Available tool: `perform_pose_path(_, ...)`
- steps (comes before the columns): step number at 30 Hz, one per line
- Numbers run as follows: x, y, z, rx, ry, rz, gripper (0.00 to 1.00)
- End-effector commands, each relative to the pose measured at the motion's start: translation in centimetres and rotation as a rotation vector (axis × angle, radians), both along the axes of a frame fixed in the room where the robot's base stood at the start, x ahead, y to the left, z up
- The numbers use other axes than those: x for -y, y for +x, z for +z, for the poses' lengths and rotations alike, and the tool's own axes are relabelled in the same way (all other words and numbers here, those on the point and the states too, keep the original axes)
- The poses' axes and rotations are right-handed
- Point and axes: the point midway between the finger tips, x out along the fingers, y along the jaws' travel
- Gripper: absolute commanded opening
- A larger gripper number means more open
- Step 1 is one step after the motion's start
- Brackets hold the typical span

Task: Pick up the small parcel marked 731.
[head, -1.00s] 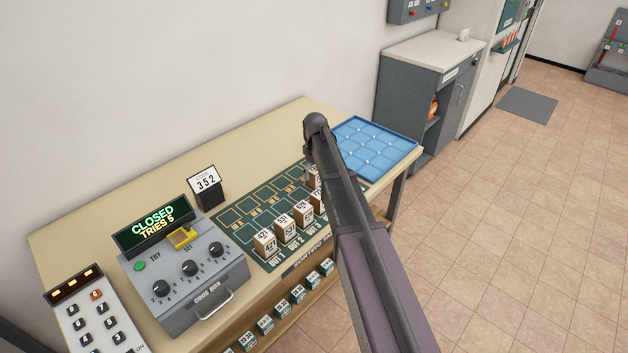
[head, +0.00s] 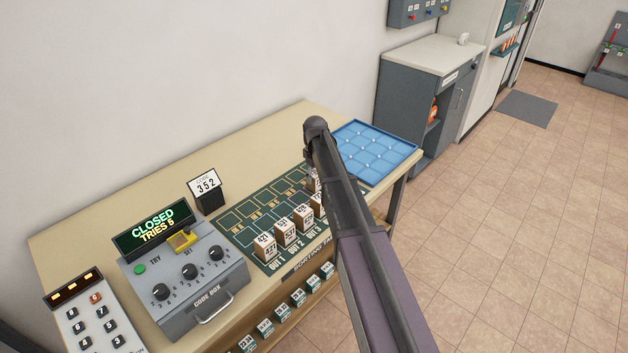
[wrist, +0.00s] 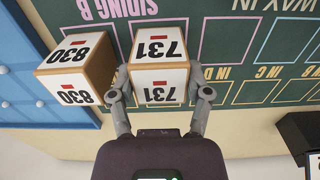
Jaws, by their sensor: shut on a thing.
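The small parcel marked 731 (wrist: 159,47) is a white-faced, brown-sided cube with a red mark, in the middle of the wrist view. My gripper (wrist: 160,95) has one finger on each side of it and is shut on it. Whether the parcel touches the board cannot be told.
A parcel marked 830 (wrist: 75,62) stands close to the left of the 731 parcel. Several other parcels, one marked 421 (head: 266,247), line the green sorting board (head: 232,228). A blue tray (head: 374,152) lies at the table's right end. The code box (head: 188,290) is at left.

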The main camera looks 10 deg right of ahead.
Motion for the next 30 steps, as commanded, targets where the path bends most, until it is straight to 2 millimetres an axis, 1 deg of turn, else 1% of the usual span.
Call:
perform_pose_path(8, 0.0, 0.0, 0.4, 0.000, 0.000, 0.000, 0.11)
perform_pose_path(14, 0.0, 0.0, 1.5, 0.000, 0.000, 0.000, 0.11)
perform_pose_path(20, 0.0, 0.0, 3.2, 0.000, 0.000, 0.000, 0.11)
perform_pose_path(30, 0.0, 0.0, 6.9, 0.000, 0.000, 0.000, 0.11)
